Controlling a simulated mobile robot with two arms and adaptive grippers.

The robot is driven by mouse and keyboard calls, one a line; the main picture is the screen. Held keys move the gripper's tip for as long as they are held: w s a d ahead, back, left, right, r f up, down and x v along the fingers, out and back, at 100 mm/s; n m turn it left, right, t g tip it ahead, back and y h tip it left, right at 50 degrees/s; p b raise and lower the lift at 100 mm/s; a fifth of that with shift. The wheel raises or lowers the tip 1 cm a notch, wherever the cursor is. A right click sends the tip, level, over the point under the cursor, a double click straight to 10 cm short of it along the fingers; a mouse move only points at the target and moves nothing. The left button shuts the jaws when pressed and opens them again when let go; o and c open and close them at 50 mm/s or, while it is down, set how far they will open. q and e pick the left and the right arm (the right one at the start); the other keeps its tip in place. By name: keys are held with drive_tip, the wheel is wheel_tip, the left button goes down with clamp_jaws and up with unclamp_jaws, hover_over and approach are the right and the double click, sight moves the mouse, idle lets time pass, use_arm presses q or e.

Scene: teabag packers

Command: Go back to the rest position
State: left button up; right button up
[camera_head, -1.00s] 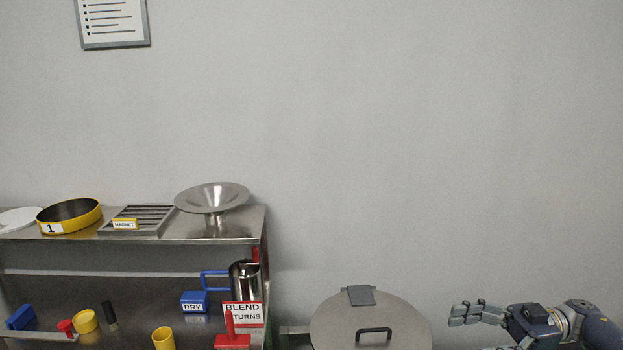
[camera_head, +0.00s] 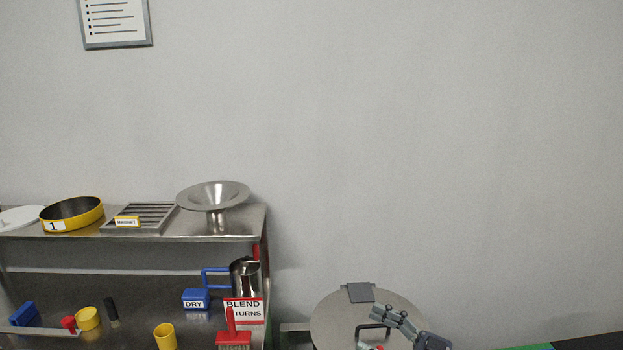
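My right gripper (camera_head: 372,329) is at the bottom edge, right of centre, in front of the round steel lid (camera_head: 335,318) with its dark bar handle (camera_head: 374,326). Its upper finger overlaps the right end of the handle in the picture. Its lower finger, cut off by the frame edge, shows below the handle. The fingers are spread apart and I see nothing held between them. I cannot tell whether it touches the lid. My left gripper is out of view.
A steel shelf unit (camera_head: 180,238) at the left bears a yellow-rimmed sieve (camera_head: 71,214), a magnet grate (camera_head: 142,216) and a steel funnel (camera_head: 213,195). Lower down are a steel jug (camera_head: 245,276), a blue DRY box (camera_head: 195,299) and yellow cups. A green and black surface shows at lower right.

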drive_tip(key=s+f+m+t+h, duration=0.4)
drive_tip(key=s+f+m+h, duration=0.3)
drive_tip(key=f+m+h, duration=0.65)
drive_tip(key=s+d+f+g+h, duration=0.1)
drive_tip(key=s+d+g+h, duration=0.15)
drive_tip(key=s, duration=0.65)
drive_tip(key=s+d+f+n+g+h, duration=0.1)
drive_tip(key=s+d+f+g, duration=0.2)
drive_tip(key=s, duration=0.5)
drive_tip(key=s+d+g+h, duration=0.15)
drive_tip(key=s+g, duration=0.25)
drive_tip(key=s, duration=0.5)
wheel_tip(320, 180, down, 38)
drive_tip(key=g+b, duration=0.1)
drive_tip(key=b, duration=1.1)
drive_tip(key=s+d+f+b, duration=0.2)
drive_tip(key=s+f+b, duration=0.3)
drive_tip(key=s+f, duration=0.4)
drive_tip(key=s+d+f+g+b, duration=0.1)
drive_tip(key=s+f+b, duration=0.4)
drive_tip(key=f, duration=1.2)
drive_tip(key=s, duration=0.4)
drive_tip(key=shift+d+f, duration=0.25)
drive_tip(key=shift+d, duration=0.15)
drive_tip(key=shift+n, duration=0.25)
